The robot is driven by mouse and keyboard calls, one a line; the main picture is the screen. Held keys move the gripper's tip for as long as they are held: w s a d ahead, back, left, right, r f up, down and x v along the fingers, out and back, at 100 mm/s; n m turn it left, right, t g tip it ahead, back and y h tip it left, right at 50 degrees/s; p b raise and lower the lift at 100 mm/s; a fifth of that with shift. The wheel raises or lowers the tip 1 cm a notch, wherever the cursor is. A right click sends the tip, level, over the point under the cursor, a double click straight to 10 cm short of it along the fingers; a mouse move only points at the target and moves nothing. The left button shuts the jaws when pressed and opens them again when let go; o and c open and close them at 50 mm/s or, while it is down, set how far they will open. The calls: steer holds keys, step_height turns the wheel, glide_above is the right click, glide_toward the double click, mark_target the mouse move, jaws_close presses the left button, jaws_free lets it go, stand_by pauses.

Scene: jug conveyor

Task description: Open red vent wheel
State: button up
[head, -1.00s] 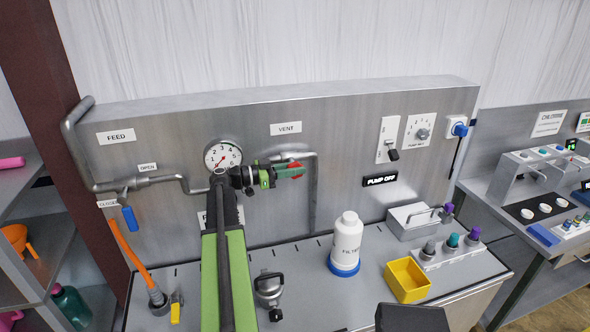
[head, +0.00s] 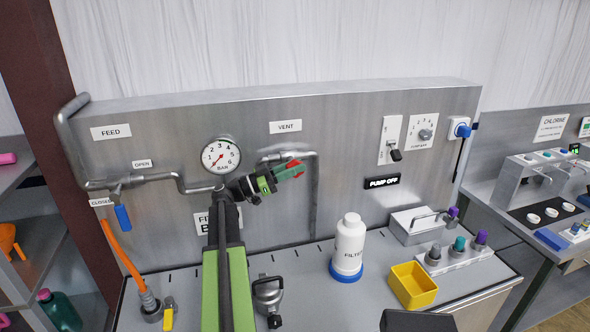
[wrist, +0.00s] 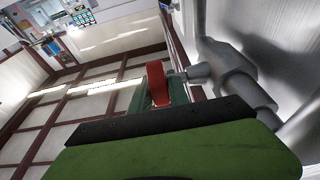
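The red vent wheel (head: 296,165) is on the pipe below the VENT label, mostly covered by my gripper. In the wrist view the red wheel (wrist: 157,83) shows edge-on between the green fingers, beside a grey valve body (wrist: 228,72). My gripper (head: 291,171) reaches it from the left, tilted up to the right. Its fingers (wrist: 158,95) are shut on the wheel's rim. The wheel's far side and hub are hidden.
A pressure gauge (head: 221,156) is just left of my gripper. The feed pipe's blue lever (head: 122,217) hangs at the left. A white filter bottle (head: 349,246) and a yellow bin (head: 413,285) stand on the bench.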

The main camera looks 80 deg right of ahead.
steer(key=shift+w, duration=0.1)
steer(key=b+v, duration=0.4)
steer(key=v, duration=1.3)
steer(key=shift+w+a+b, duration=0.1)
steer(key=shift+b, duration=0.3)
steer(key=shift+f, duration=0.1)
